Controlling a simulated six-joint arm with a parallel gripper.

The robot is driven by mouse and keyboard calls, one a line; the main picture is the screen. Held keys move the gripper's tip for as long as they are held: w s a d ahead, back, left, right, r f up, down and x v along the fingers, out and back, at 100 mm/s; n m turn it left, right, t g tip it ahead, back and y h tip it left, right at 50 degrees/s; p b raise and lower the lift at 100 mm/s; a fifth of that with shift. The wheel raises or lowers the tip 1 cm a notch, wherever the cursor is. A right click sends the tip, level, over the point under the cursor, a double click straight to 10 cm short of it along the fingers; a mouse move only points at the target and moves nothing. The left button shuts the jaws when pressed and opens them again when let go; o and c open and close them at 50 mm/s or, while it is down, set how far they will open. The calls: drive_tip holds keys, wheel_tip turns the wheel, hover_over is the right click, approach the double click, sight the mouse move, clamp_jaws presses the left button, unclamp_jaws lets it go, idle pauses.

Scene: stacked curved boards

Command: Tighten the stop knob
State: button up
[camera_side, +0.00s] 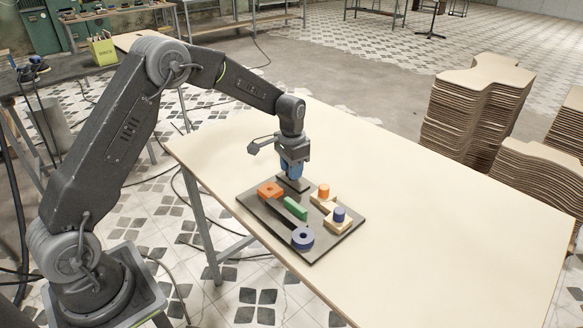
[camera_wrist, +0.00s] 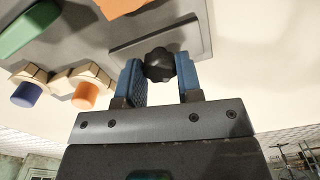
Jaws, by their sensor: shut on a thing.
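My gripper (camera_side: 291,172) points down at the back edge of a dark grey board (camera_side: 322,249) on the table. In the wrist view its two blue fingers (camera_wrist: 160,75) are shut on a black lobed knob (camera_wrist: 159,64), one finger on each side. The knob sits by a raised grey bar (camera_wrist: 168,38) on the board. In the side view the fingers hide the knob, and only a dark block (camera_side: 294,184) shows below them. How tight the knob is cannot be told.
The pale table (camera_side: 440,230) is clear to the right. Stacked curved boards (camera_side: 470,115) stand beyond it.

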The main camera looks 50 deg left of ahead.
drive_tip(key=m, duration=0.4)
drive_tip(key=shift+m, duration=2.3)
drive_tip(key=shift+r, duration=0.1)
drive_tip(key=o, duration=0.9)
drive_tip(key=shift+o, duration=0.2)
wheel_tip(320, 180, up, 14)
